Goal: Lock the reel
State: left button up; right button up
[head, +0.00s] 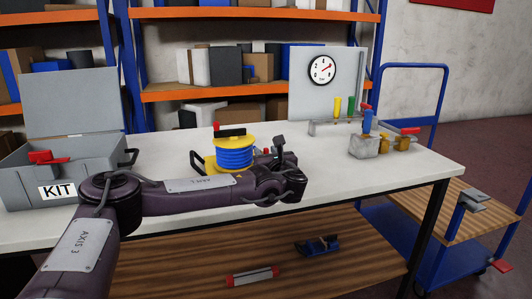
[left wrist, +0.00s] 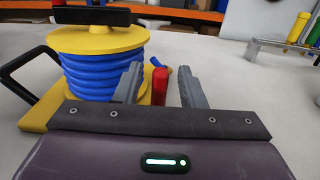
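The reel (head: 236,155) stands on the white table, with blue hose wound between yellow flanges, a black bar on top and a yellow base. It fills the upper left of the left wrist view (left wrist: 103,72). A red upright piece (left wrist: 159,84) stands beside the hose, at the base's right side. My left gripper (head: 274,156) is low at the reel's right side. In the left wrist view its two grey fingers (left wrist: 157,82) are apart, with the red piece between or just beyond them and visible gaps on both sides. The red piece's foot is hidden. My right gripper is not in view.
A grey case marked KIT (head: 95,160) with a red latch stands at the left. A gauge panel (head: 325,85), a rack with coloured handles (head: 335,127) and a grey block with valves (head: 365,147) stand at the right. The table front right is clear.

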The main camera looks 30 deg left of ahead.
pick_arm(q)
jog(key=shift+w+a, duration=0.15)
jog(key=shift+a, duration=0.05)
grip_shut()
jog(key=shift+w+d+m, duration=0.1)
jog(key=shift+m, duration=0.2)
jog(key=m, duration=0.1)
jog(key=w+d+m, duration=0.1)
jog(key=m, duration=0.3)
jog(key=m+p, duration=0.1)
jog(key=w+f+m+p, duration=0.1)
jog(key=m, duration=0.1)
jog(key=shift+w+d+m, duration=0.1)
jog(key=shift+d+m, duration=0.2)
jog(key=shift+d, duration=0.1)
jog(key=shift+w+d+f+m, duration=0.1)
jog(key=shift+f+m, duration=0.15)
jog(key=shift+m, duration=0.25)
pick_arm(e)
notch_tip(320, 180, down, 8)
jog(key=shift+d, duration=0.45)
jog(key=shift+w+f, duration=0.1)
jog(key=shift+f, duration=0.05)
